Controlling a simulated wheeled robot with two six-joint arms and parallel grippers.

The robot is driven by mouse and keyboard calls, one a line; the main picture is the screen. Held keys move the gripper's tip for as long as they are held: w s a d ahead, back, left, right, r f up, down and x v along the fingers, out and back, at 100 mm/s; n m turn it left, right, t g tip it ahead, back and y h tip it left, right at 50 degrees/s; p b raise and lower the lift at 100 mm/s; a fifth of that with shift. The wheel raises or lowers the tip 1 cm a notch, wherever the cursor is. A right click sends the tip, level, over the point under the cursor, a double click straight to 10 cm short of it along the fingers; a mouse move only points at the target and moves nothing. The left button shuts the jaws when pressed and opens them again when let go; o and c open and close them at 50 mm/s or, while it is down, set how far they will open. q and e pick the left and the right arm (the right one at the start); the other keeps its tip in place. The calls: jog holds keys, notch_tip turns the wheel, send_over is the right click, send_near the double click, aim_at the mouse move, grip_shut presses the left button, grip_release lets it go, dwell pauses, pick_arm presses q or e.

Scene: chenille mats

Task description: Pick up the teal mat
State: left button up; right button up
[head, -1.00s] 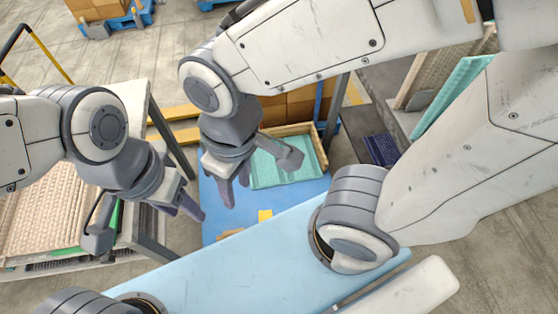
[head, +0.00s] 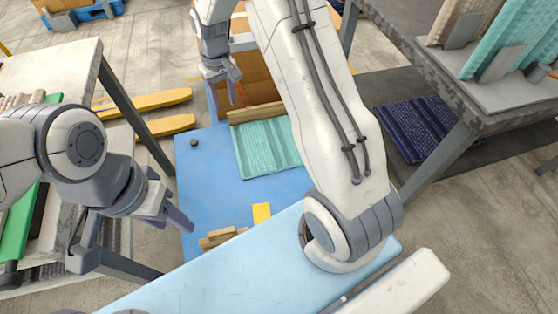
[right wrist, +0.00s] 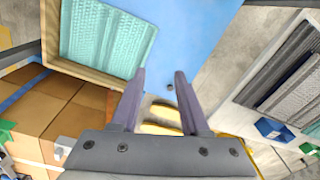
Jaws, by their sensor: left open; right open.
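A teal ribbed mat (head: 268,148) lies flat in a wooden-rimmed tray (head: 257,112) on the blue surface; my right arm covers part of its right side. In the right wrist view the mat (right wrist: 100,40) lies to the left of the fingers, inside the wooden rim. My right gripper (head: 226,92) is open and empty, beyond the tray's far left side. Its two fingers (right wrist: 157,77) also show in the wrist view with nothing between them. My left gripper (head: 172,213) is open and empty at the left, near the blue surface's edge. Another teal mat (head: 510,40) stands upright on the right-hand table.
A yellow block (head: 261,213) and a wooden piece (head: 222,237) lie on the blue surface (head: 205,185). A dark blue mat (head: 420,125) lies at floor level under the right table. Cardboard boxes (right wrist: 60,105) stand beyond the tray. Yellow bars (head: 165,126) lie behind.

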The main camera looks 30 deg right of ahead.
jog(key=w+d+f+m+b, duration=0.1)
jog(key=w+d+f+b, duration=0.2)
jog(key=f, duration=0.4)
jog(key=d+f+m+b, duration=0.1)
jog(key=d+f+b, duration=0.2)
jog(key=d+f, duration=0.3)
jog(key=w+d+f+b, duration=0.2)
jog(key=d+f+b, duration=0.15)
jog(key=f, duration=0.55)
jog(key=m+b, duration=0.2)
jog(key=b, duration=0.2)
send_over(281, 150)
notch_tip(281, 150, down, 12)
notch_tip(281, 150, down, 10)
jog(key=b, duration=0.7)
jog(key=shift+a+r, duration=0.1)
jog(key=shift+r, duration=0.15)
pick_arm(q)
notch_tip(281, 150, down, 23)
jog(key=shift+f, duration=0.2)
pick_arm(e)
grip_shut()
jog(key=shift+r, duration=0.1)
pick_arm(q)
notch_tip(281, 150, up, 11)
jog(key=p, duration=1)
jog(key=shift+f+p, duration=0.2)
jog(key=shift+p, duration=0.1)
pick_arm(e)
notch_tip(281, 150, up, 14)
